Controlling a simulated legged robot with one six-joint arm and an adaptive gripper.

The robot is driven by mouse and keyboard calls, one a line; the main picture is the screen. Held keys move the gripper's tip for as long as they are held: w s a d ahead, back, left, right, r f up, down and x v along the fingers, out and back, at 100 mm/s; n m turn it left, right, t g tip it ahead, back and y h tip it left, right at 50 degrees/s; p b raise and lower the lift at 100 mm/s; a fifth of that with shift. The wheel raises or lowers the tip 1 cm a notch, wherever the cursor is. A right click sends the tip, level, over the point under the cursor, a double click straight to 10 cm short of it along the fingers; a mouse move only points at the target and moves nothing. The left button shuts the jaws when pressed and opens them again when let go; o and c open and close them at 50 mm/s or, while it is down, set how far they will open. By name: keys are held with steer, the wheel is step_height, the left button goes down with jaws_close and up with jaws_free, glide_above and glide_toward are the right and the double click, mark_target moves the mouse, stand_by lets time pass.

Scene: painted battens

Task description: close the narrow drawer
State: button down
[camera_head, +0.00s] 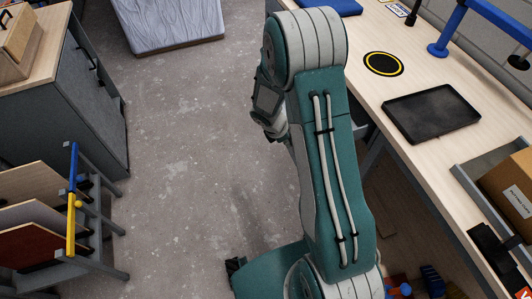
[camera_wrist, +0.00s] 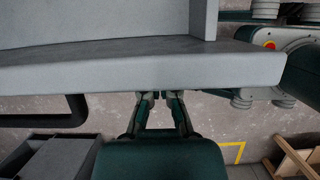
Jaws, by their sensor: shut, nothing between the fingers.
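In the wrist view a pale grey panel (camera_wrist: 120,70) with a raised side wall runs across the upper part. It looks like an open drawer, but I cannot tell whether it is the narrow one. A dark bar handle (camera_wrist: 45,118) shows under its left part. My gripper (camera_wrist: 160,95) is shut and empty, with its fingertips right at the panel's lower edge; I cannot tell whether they touch it. In the head view my green and grey arm fills the middle, and its gripper is hidden. No drawer clearly shows there as the narrow one.
A workbench on the right carries a black tray (camera_head: 431,113), a yellow-ringed black disc (camera_head: 383,64) and a cardboard box (camera_head: 508,190). A grey cabinet (camera_head: 70,110) and a rack of boards (camera_head: 40,215) stand left. The concrete floor between is mostly clear.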

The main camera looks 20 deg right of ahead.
glide_above(356, 121)
steer(key=s+a, duration=0.3)
steer(key=s, duration=0.1)
steer(key=shift+w+a, duration=0.2)
steer(key=shift+w, duration=0.05)
